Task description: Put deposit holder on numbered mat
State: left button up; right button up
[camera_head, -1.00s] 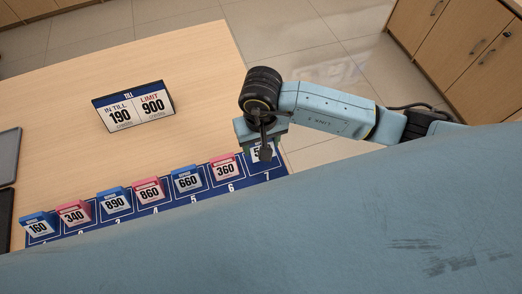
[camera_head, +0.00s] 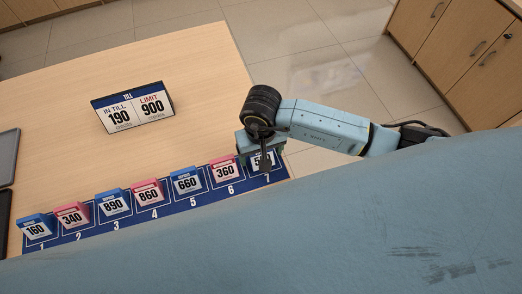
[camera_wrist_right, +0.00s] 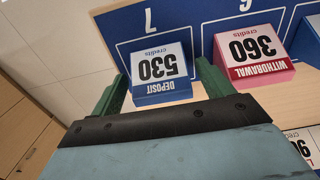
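A blue deposit holder marked 530 (camera_wrist_right: 160,72) sits at slot 7 of the dark blue numbered mat (camera_head: 180,205); in the head view it is partly hidden behind my right gripper. My right gripper (camera_wrist_right: 160,85) reaches down over it, one green finger on each side. In the wrist view narrow gaps show between the fingers and the holder, so it looks open around it. In the head view the right gripper (camera_head: 262,160) is at the mat's right end. A pink withdrawal holder marked 360 (camera_head: 224,172) stands beside it at slot 6. My left gripper is not in view.
Holders marked 160 (camera_head: 37,228), 340 (camera_head: 73,215), 890 (camera_head: 113,203), 860 (camera_head: 148,193) and 660 (camera_head: 186,182) line slots 1 to 5. A till sign (camera_head: 133,108), reading in till 190 and limit 900, stands behind. Counter right of the sign is clear.

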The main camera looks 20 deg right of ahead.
notch_tip(320, 180, up, 12)
jog(key=p, duration=0.1)
jog(key=shift+r, duration=0.2)
dwell(0.4)
dwell(0.4)
